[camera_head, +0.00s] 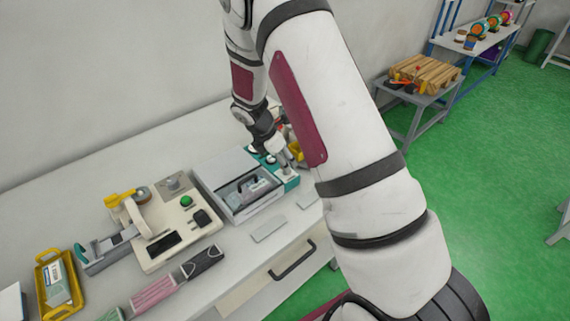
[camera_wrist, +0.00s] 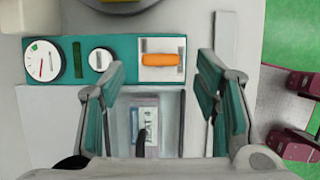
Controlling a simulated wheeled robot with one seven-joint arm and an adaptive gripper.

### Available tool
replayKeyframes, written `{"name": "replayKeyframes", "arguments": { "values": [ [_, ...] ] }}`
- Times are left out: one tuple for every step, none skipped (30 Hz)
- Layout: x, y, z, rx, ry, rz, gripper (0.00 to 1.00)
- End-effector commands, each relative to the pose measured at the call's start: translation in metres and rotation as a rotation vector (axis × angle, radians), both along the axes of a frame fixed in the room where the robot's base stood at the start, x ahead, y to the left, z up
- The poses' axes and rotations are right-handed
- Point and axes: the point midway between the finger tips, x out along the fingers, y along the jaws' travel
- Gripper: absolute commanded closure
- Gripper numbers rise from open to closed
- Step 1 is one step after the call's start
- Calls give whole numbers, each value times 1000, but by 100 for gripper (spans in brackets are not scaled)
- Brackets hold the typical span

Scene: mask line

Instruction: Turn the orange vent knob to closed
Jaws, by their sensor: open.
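The orange vent knob (camera_wrist: 162,59) is a short bar lying crosswise on a white plate, at the right of the teal panel (camera_wrist: 122,47) in the wrist view. My gripper (camera_wrist: 152,84) is open and empty. Its two teal-padded fingers stand apart to the left and right, with the knob ahead between their lines and no contact visible. In the head view my gripper (camera_head: 287,165) is over the right end of the teal-fronted box, and the knob is hidden or too small to make out.
The teal panel also carries a round dial gauge (camera_wrist: 43,61) and a white round knob (camera_wrist: 101,60). An open grey compartment (camera_head: 247,196) with items inside adjoins it. A cream device with a green button (camera_head: 186,201) and a yellow tray (camera_head: 58,284) stand further left.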

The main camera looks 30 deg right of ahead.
Motion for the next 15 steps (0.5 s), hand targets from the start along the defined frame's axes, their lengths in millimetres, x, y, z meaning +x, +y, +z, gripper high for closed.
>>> {"name": "replayKeyframes", "arguments": {
  "values": [
    [-1, -3, -8, 0, 2, 0, 43],
    [0, -5, -11, 0, 2, 0, 43],
    [0, -7, -16, -1, 3, 0, 43],
    [0, -8, -19, -2, 3, -1, 43],
    [1, -9, -22, 0, 2, -1, 43],
    [1, -10, -25, 0, 1, 0, 43],
    [2, -11, -27, 0, 1, 0, 43],
    [2, -12, -28, 0, 0, 0, 43],
    [2, -12, -30, 0, 0, 0, 43],
    [2, -13, -31, 0, 0, 0, 43],
    [2, -13, -32, 0, 0, 0, 43],
    [2, -13, -33, 0, 0, 0, 43],
    [2, -14, -33, 0, 0, 0, 43],
    [2, -14, -33, 0, 0, 0, 43],
    [2, -14, -33, 0, 0, 0, 43]
  ]
}}
